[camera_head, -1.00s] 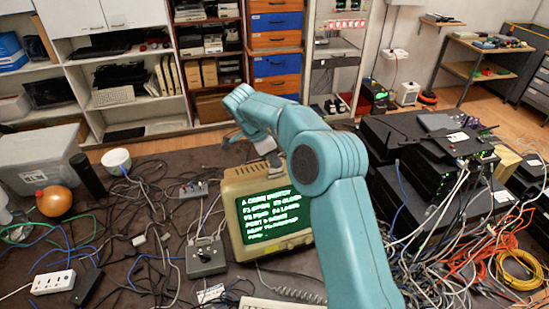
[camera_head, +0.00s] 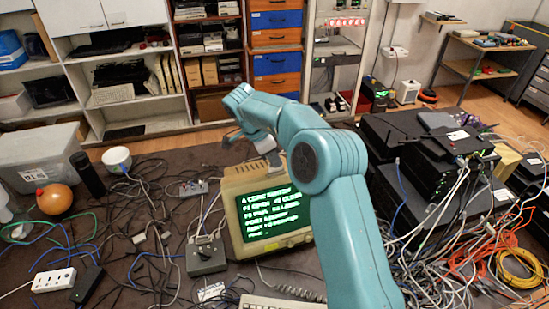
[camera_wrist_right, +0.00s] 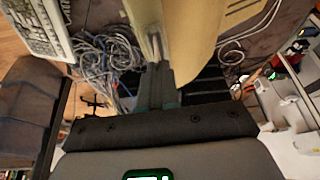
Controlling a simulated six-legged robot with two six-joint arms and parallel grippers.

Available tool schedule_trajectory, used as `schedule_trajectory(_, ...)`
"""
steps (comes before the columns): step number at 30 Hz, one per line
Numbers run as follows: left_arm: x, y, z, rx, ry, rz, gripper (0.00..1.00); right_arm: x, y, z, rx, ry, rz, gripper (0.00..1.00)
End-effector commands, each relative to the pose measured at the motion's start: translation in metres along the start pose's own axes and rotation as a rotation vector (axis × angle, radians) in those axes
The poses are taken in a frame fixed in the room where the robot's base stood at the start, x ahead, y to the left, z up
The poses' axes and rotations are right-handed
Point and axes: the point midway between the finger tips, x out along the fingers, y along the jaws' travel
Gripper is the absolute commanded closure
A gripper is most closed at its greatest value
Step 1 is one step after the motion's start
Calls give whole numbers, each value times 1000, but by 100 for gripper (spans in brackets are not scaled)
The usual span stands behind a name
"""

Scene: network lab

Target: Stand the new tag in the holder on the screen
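The beige screen (camera_head: 229,205) stands in the middle of the table with green text on its dark glass. My right arm reaches over from the lower right, and my right gripper (camera_head: 233,136) is behind and above the screen's top edge. In the right wrist view, the gripper's narrow jaws (camera_wrist_right: 155,62) sit close together in front of a pale beige surface. I cannot make out a gap or a held tag. I cannot make out the holder. My left gripper is not identifiable.
A grey switch box (camera_head: 206,257) stands left of the screen, with a keyboard (camera_head: 270,303) in front. Stacked black network units (camera_head: 430,150) with many cables crowd the right side.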

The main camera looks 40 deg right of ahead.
Motion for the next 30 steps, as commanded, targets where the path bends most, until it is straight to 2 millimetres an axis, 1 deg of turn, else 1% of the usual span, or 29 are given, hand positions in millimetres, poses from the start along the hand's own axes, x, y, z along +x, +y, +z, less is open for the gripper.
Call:
schedule_trajectory(21, 0, 0, 0, 0, 0, 0, 57, 6, 0, 2, 0, 0, 1, 100)
schedule_trajectory(24, 0, 0, 0, 0, 0, 0, 57, 6, 0, 2, 0, 0, 0, 69)
schedule_trajectory(30, 0, 0, 0, 0, 0, 0, 57, 6, 0, 2, 0, 0, 0, 69)
